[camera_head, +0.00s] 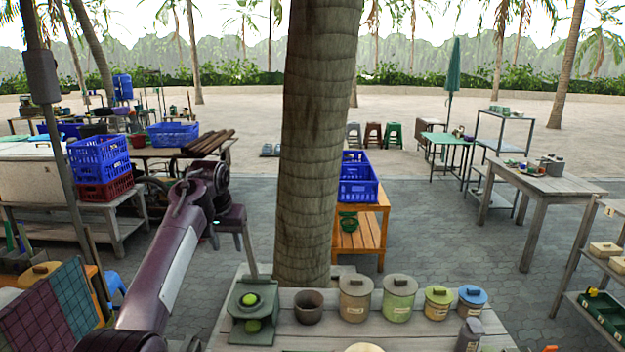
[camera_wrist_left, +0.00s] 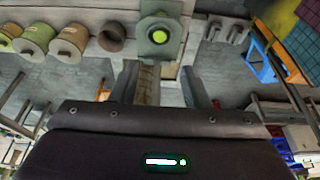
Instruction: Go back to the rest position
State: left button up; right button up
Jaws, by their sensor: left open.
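My left arm comes in from the lower left of the head view. Its maroon left gripper (camera_head: 232,242) is held out above the paving, just left of the tree trunk, with its fingers pointing down. My right gripper is not in view.
A grey wooden table (camera_head: 290,335) in front holds the green stand (camera_head: 252,312), the clay pot (camera_head: 308,307) and several lidded jars (camera_head: 398,298). A thick palm trunk (camera_head: 315,130) rises behind it. An orange bench (camera_head: 362,230) with blue crates stands beyond.

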pick_arm(q)
jog(key=s+a+f, duration=0.1)
jog(key=s+f, duration=0.7)
jog(key=f, duration=0.3)
jog(key=s+a+f, duration=0.1)
jog(key=s+f, duration=0.6)
jog(key=f, duration=0.4)
jog(key=s+d+m, duration=0.2)
jog(key=s+d, duration=0.1)
jog(key=s, duration=2.5)
notch_tip(320, 180, down, 33)
jog(key=s+g+b, duration=0.1)
jog(key=s+b, duration=0.1)
jog(key=b, duration=0.1)
jog(key=s+a+f+b, duration=0.1)
jog(key=s+a+f, duration=0.1)
jog(key=s+f, duration=0.7)
jog(key=s+a+f+g, duration=0.1)
jog(key=s+f, duration=0.9)
jog(key=shift+s+a+f+g+b, duration=0.2)
jog(key=shift+a+f+g+b, duration=0.1)
jog(key=shift+a+f+b, duration=0.1)
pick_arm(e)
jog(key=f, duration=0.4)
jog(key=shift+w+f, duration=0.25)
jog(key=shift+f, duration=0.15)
